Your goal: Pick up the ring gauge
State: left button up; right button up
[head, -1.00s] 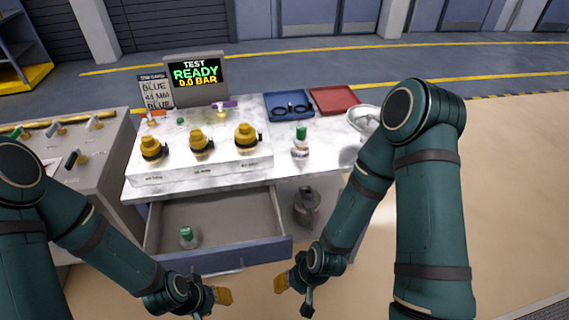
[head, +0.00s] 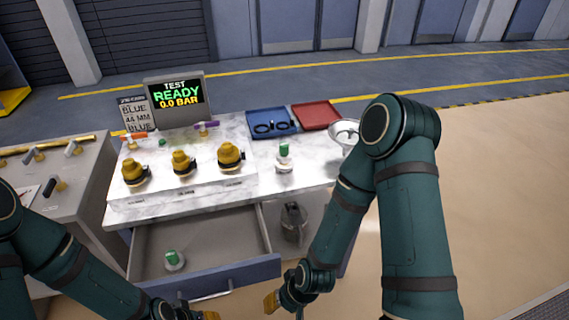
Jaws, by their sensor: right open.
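Dark ring-shaped pieces (head: 262,128) lie in the blue tray (head: 252,114) at the back right of the marble worktop; I take the ring gauge to be among them, but they are too small to tell apart. My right gripper (head: 272,301) is low in front of the worktop, beside the drawer's right front corner, open and empty, far from the tray. My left gripper (head: 210,315) shows only as a yellow tip at the bottom edge, so its jaws cannot be judged.
An open drawer (head: 202,241) with a green-capped bottle (head: 174,260) juts out in front. Yellow-capped fittings (head: 183,163), a second green-capped bottle (head: 284,158), a white funnel-like bowl (head: 343,134) and a red tray (head: 316,115) are on the worktop. A display (head: 177,97) reads "TEST READY 0.0 BAR".

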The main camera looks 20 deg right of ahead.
aim_at(283, 155)
jog(key=l+z, duration=0.45)
jog(key=l, duration=0.2)
jog(key=i+l+u, duration=0.15)
jog(key=i+l, duration=0.15)
jog(key=i+l+u, duration=0.2)
jog(key=l, duration=0.25)
jog(key=i, duration=0.1)
